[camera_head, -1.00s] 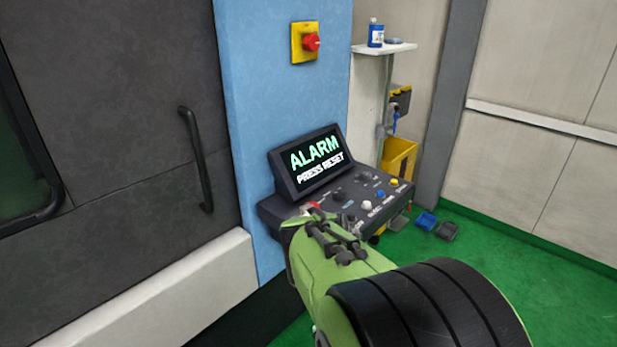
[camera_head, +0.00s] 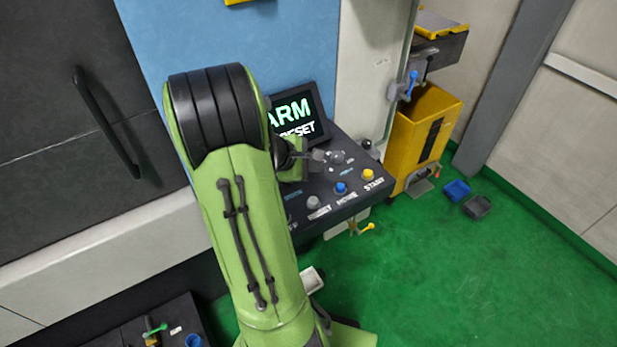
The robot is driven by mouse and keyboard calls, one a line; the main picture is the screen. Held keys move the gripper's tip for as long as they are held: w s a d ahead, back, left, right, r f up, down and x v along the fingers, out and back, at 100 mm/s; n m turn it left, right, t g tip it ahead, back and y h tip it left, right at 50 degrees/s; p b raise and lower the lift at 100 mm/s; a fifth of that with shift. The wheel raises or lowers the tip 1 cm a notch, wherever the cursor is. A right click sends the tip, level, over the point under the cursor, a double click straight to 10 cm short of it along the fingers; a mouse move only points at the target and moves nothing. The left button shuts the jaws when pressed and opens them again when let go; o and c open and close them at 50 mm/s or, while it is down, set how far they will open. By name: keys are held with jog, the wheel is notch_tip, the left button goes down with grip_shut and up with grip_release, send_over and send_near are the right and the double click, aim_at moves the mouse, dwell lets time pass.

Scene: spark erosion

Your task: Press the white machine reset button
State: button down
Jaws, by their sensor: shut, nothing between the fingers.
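The white reset button (camera_head: 313,201) is on the sloped top of the dark control panel (camera_head: 345,202), with a label reading RESET below it. It looks greyish white and is uncovered. My gripper (camera_head: 337,157) is small and grey in this view, shut and empty. It shows over the back part of the panel, up and to the right of the white button, apart from it in the picture. Its height above the panel is hard to tell. My green arm hides the panel's left part. The screen (camera_head: 298,117) is partly hidden and shows "ARM" and "RESET".
A blue button (camera_head: 340,188) and a yellow button (camera_head: 368,174) sit to the right of the white one. A yellow bin (camera_head: 425,130) stands right of the panel.

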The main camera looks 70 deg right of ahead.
aim_at(311, 202)
jog(key=f+b, duration=0.2)
jog(key=f, duration=0.1)
jog(key=f+b, duration=0.5)
jog(key=b, duration=0.1)
jog(key=shift+w+a+f, duration=0.25)
jog(key=shift+a+f, duration=0.15)
dwell(1.8)
jog(key=shift+f, duration=0.35)
jog(key=shift+f+b, duration=0.4)
jog(key=shift+b, duration=0.05)
dwell(0.4)
jog(key=shift+r+p, duration=0.85)
